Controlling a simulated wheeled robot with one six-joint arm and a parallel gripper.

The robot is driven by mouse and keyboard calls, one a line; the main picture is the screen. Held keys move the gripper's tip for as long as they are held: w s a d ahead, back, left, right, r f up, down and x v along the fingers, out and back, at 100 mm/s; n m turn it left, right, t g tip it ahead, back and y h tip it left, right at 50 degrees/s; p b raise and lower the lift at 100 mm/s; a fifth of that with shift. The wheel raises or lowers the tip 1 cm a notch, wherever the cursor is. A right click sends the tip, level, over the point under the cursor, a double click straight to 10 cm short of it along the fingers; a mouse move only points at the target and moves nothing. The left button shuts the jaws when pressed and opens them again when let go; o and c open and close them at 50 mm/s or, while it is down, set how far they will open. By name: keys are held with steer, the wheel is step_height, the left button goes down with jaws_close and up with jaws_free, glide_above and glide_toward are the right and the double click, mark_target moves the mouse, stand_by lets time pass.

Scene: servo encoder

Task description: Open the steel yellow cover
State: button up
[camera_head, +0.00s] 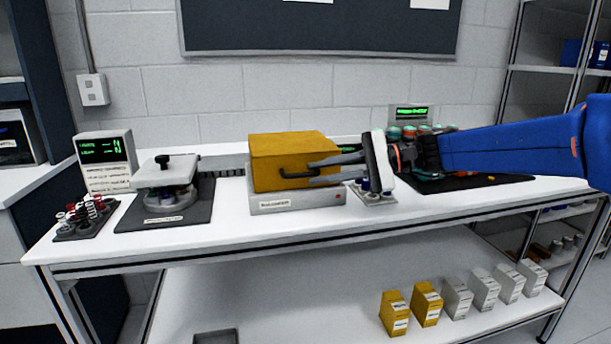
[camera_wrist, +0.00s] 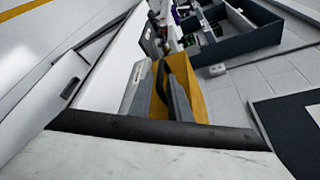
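The yellow cover (camera_head: 293,160) is a boxy lid that sits closed on a pale labelled base (camera_head: 297,203) in the middle of the bench. A dark bar handle (camera_head: 297,173) is on its front face. My gripper (camera_head: 312,172) reaches in from the right, its two grey fingers apart, one higher and one lower, near the right end of the handle. Contact with the handle cannot be told. In the wrist view my gripper (camera_wrist: 153,65) shows spread fingers against the yellow cover (camera_wrist: 188,82); the handle is not clear there.
A small vial rack (camera_head: 376,193) stands right of the base, under my wrist. A white-topped device (camera_head: 166,174) and a tube rack (camera_head: 86,217) are at left. Coloured-capped jars (camera_head: 410,132) stand behind my arm. The bench front (camera_head: 230,232) is clear.

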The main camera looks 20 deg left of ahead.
mark_target(313, 173)
steer(key=shift+x, duration=2)
jaws_close()
